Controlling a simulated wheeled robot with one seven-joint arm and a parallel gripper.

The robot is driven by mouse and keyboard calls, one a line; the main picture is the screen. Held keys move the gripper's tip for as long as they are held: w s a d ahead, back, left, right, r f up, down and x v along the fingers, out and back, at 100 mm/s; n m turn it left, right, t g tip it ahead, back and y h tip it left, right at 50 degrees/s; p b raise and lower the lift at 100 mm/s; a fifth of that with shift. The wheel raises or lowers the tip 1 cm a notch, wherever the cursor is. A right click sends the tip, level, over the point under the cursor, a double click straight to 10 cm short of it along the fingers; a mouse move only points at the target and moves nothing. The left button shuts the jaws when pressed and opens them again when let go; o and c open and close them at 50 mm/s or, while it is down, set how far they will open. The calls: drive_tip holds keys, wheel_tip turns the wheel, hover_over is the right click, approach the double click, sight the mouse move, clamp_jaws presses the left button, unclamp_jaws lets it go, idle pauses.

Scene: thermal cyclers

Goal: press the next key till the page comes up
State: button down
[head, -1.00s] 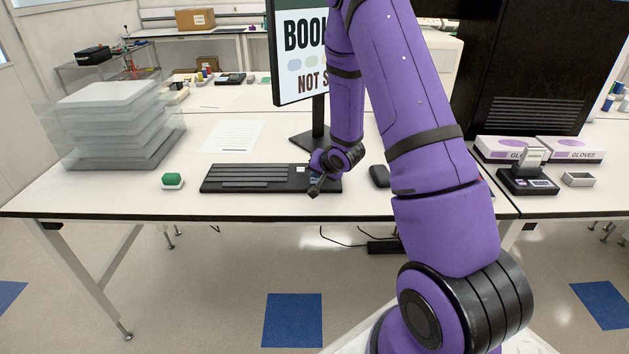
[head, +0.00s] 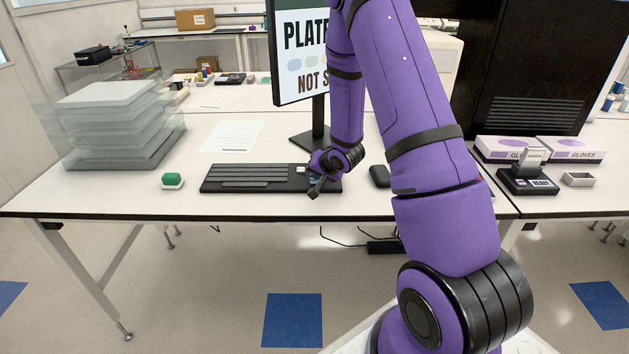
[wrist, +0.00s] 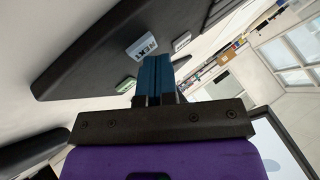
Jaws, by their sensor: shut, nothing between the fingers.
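The keyboard (head: 240,178) lies on the table below the monitor. A white key marked NEXT (wrist: 142,46) stands out on it in the wrist view; a small white key (head: 300,169) shows beside my gripper in the head view. My gripper (wrist: 154,60) is shut and empty, its blue fingertips together right beside the NEXT key. I cannot tell whether they touch it. The monitor (head: 299,45) shows a page headed "PLATE", with "NOT S" lower down; my arm hides the rest.
A green-edged key (wrist: 125,85) and another pale key (wrist: 182,41) flank the NEXT key. A mouse (head: 379,176) lies right of the keyboard, a green-topped block (head: 172,181) left of it. A paper sheet (head: 232,136) and stacked clear trays (head: 115,125) are farther left.

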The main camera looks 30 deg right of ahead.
drive_tip(key=shift+r, duration=0.65)
drive_tip(key=shift+r, duration=0.15)
drive_tip(key=shift+r, duration=2.4)
drive_tip(key=s+a+r+n+g+h, duration=0.1)
drive_tip(key=s+a+r, duration=0.1)
drive_tip(key=s+r, duration=0.35)
drive_tip(key=s+a+r+n+h, duration=0.1)
drive_tip(key=s+a+r, duration=0.1)
drive_tip(key=r, duration=0.6)
drive_tip(key=s+a+r+n+g+h, duration=0.1)
drive_tip(key=s+a+r, duration=0.1)
drive_tip(key=s+r, duration=0.35)
drive_tip(key=s+a+r+n+g+y, duration=0.1)
drive_tip(key=s+a+r, duration=0.3)
drive_tip(key=s, duration=0.6)
drive_tip(key=s+a+r+n+g+y, duration=0.1)
drive_tip(key=s+a+r+n, duration=0.3)
drive_tip(key=s, duration=0.7)
drive_tip(key=shift+s+a+r+n+y, duration=0.15)
drive_tip(key=shift+a+r+n+y, duration=0.25)
drive_tip(key=shift+a, duration=0.6)
